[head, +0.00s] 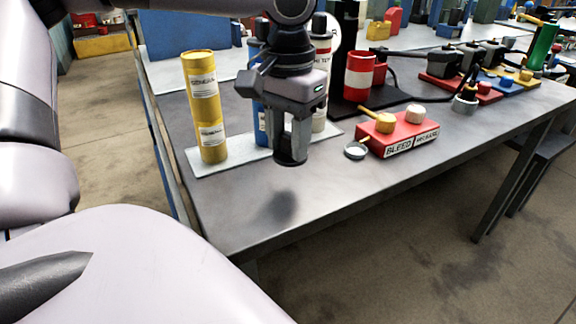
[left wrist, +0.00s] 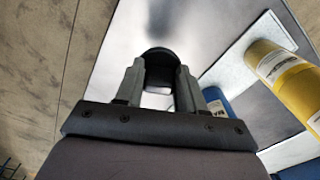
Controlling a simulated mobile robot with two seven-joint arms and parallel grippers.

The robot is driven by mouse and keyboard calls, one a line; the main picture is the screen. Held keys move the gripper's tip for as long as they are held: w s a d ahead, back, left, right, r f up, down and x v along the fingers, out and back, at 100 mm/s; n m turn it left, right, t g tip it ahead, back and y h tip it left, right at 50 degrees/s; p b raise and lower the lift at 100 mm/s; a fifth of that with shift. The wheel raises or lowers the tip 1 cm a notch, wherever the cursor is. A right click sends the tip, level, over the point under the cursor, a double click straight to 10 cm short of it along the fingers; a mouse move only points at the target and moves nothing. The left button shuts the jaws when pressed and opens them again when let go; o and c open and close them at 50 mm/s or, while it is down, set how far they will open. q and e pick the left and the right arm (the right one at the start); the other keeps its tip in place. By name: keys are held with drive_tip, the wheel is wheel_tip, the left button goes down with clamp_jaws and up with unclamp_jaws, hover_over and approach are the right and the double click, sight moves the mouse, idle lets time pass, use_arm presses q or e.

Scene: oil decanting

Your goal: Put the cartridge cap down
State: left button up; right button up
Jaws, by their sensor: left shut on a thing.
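My left gripper (head: 291,146) points down over the bench and is shut on a dark round cartridge cap (head: 290,161). In the left wrist view the cap (left wrist: 158,56) sits between the fingertips (left wrist: 158,75). A shadow on the bench in front suggests that the cap is above the surface. A yellow cartridge (head: 204,105) stands upright to the left of the gripper. A blue cartridge (head: 259,125) is mostly hidden behind the gripper, and a white-labelled cartridge (head: 321,60) stands behind to the right. My right gripper is not in view.
The cartridges stand on a pale mat (head: 205,167) on the grey bench (head: 330,205). The bench in front of the gripper is clear to its edge. To the right are a red block (head: 402,147) with knobs, a small round dish (head: 356,151) and a red-and-white can (head: 359,76).

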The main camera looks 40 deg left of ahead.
sight(288, 154)
use_arm(q)
drive_tip(key=shift+f+b, duration=0.4)
drive_tip(key=shift+f, duration=2.65)
drive_tip(key=shift+f+b, duration=0.2)
drive_tip(key=shift+b, duration=0.1)
drive_tip(key=o, duration=1)
drive_tip(key=shift+r, duration=0.1)
drive_tip(key=shift+r, duration=0.1)
drive_tip(key=shift+r+p, duration=0.25)
drive_tip(key=shift+p, duration=0.15)
wheel_tip(288, 154, up, 12)
drive_tip(key=shift+f+p, duration=0.15)
drive_tip(key=shift+p, duration=0.8)
